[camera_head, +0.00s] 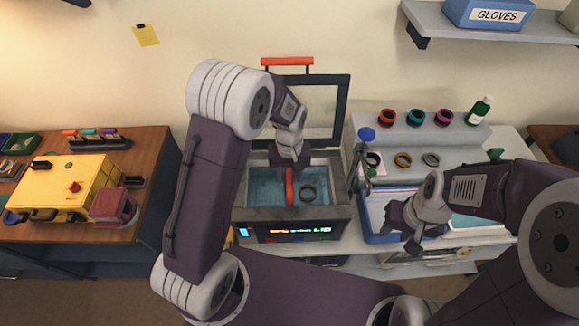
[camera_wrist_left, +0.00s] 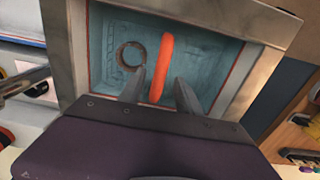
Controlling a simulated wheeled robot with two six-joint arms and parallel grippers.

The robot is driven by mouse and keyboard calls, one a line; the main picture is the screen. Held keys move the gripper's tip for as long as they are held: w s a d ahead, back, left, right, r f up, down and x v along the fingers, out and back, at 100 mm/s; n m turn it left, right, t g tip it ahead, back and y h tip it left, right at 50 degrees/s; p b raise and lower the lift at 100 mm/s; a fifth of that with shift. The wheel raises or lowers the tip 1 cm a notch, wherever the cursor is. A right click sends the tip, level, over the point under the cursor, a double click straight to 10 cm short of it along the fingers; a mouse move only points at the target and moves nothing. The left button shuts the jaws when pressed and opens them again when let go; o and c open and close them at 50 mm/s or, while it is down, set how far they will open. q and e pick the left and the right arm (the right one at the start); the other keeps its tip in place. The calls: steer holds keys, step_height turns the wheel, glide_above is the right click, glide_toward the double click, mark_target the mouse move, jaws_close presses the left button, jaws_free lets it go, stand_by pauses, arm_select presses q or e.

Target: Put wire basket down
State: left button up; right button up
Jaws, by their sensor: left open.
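The wire basket's orange handle (camera_head: 289,186) stands up inside the open tank of the cleaner (camera_head: 340,220). The handle also shows in the left wrist view (camera_wrist_left: 161,68). The basket's mesh is hard to make out against the blue tank floor. A dark ring (camera_head: 308,193) lies beside the handle, in the tank; it is also in the left wrist view (camera_wrist_left: 131,55). My left gripper (camera_wrist_left: 158,92) is open, with one finger on each side of the handle; contact is not clear. My right gripper (camera_head: 403,226) is over the blue-rimmed tray, its jaw gap unclear.
The cleaner's raised lid (camera_head: 343,110) stands behind the tank. To the right, a grey stepped stand (camera_head: 440,135) holds several coloured rings and a green bottle (camera_head: 479,109). A blue-rimmed tray (camera_head: 368,237) lies below it. A yellow box (camera_head: 75,185) is on the left bench.

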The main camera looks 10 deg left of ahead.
arm_select(q)
step_height(320, 180, up, 8)
steer(key=s+a+f+m, duration=0.1)
steer(key=s+a, duration=0.1)
steer(key=s, duration=0.2)
steer(key=s+a+f+m, duration=0.1)
steer(key=s+a, duration=0.1)
steer(key=s, duration=0.3)
steer(key=s+a+f+m+t, duration=0.1)
steer(key=s+a, duration=0.1)
steer(key=s, duration=0.2)
steer(key=shift+s+f, duration=0.1)
steer(key=shift+s, duration=0.2)
steer(key=shift+w+d+b, duration=0.1)
steer(key=shift+w+b, duration=0.15)
steer(key=shift+b, duration=0.05)
step_height(320, 180, down, 3)
steer(key=b, duration=0.3)
steer(key=shift+f, duration=0.15)
steer(key=shift+s+r, duration=0.1)
steer(key=shift+r, duration=0.15)
